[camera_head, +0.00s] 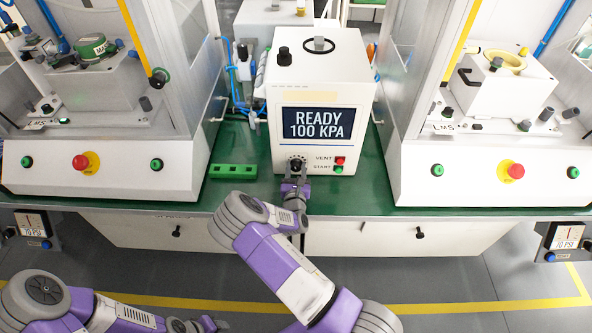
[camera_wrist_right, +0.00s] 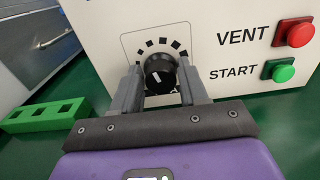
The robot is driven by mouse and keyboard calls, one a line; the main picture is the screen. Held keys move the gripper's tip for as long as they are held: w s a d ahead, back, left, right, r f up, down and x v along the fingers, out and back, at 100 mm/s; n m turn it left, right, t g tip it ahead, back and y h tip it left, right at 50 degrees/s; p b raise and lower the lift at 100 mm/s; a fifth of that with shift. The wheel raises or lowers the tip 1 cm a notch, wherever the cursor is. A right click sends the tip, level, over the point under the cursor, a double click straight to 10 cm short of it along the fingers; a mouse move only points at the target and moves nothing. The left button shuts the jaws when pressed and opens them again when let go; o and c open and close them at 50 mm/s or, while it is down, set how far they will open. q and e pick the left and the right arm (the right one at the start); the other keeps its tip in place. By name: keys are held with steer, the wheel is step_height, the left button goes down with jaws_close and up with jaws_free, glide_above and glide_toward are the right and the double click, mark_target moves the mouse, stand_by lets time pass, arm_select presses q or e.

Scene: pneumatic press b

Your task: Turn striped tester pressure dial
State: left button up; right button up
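The tester (camera_head: 343,145) is a white box with a pale yellow stripe on its upper part and a screen (camera_head: 317,122) reading READY 100 KPA. Its pressure dial (camera_wrist_right: 160,73) is a round black knob with a white pointer mark, low on the front face. The dial also shows in the head view (camera_head: 297,163). My right gripper (camera_wrist_right: 160,85) has one finger on each side of the dial. I see narrow gaps beside the knob, so the fingers look open around it.
A red VENT button (camera_wrist_right: 294,32) and a green START button (camera_wrist_right: 278,70) sit right of the dial. A green slotted block (camera_head: 233,171) lies left of the tester on the green bench. White press stations (camera_head: 97,180) (camera_head: 490,185) stand either side.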

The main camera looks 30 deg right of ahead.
steer(key=shift+c, duration=1.2)
steer(key=shift+r+n+p, duration=0.1)
steer(key=shift+n+p, duration=1.2)
steer(key=shift+p, duration=0.3)
steer(key=shift+a+n+p, duration=0.1)
steer(key=shift+n+p, duration=1)
steer(key=shift+n, duration=0.4)
steer(key=shift+f+n, duration=0.25)
steer(key=shift+n, duration=0.05)
steer(key=o, duration=1)
steer(key=p+v, duration=0.1)
steer(key=v, duration=0.6)
steer(key=shift+s+a+p, duration=0.15)
steer(key=shift+s+p, duration=0.1)
steer(key=shift+p, duration=0.1)
